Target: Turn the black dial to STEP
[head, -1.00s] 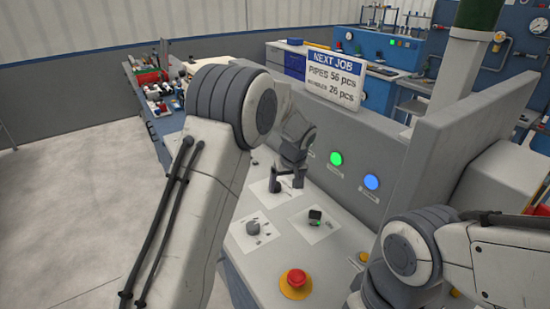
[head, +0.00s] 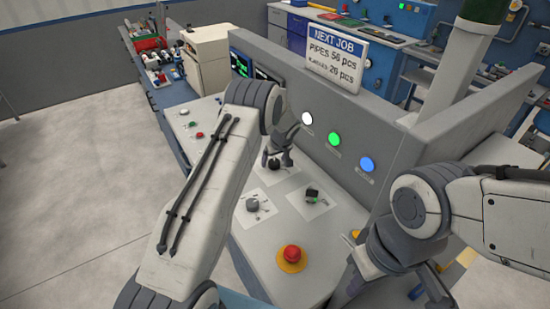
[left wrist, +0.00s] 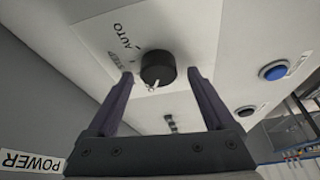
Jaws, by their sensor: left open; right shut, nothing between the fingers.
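The black dial (left wrist: 157,66) sits on a white label plate (left wrist: 92,35) in the left wrist view. AUTO is readable at its upper left, with a fainter word beside it that looks like STEP. A pale pointer mark on the dial points toward my gripper's palm. My left gripper (left wrist: 162,76) is open, one finger on each side of the dial, with gaps showing. In the head view, my left gripper (head: 277,160) is over the dial (head: 274,165), partly hiding it. My right gripper (head: 346,291) is shut and empty at the bottom, partly hidden by its arm.
A red emergency button (head: 291,256) is at the front. White, green (head: 334,139) and blue (head: 366,165) lamps line the upright panel.

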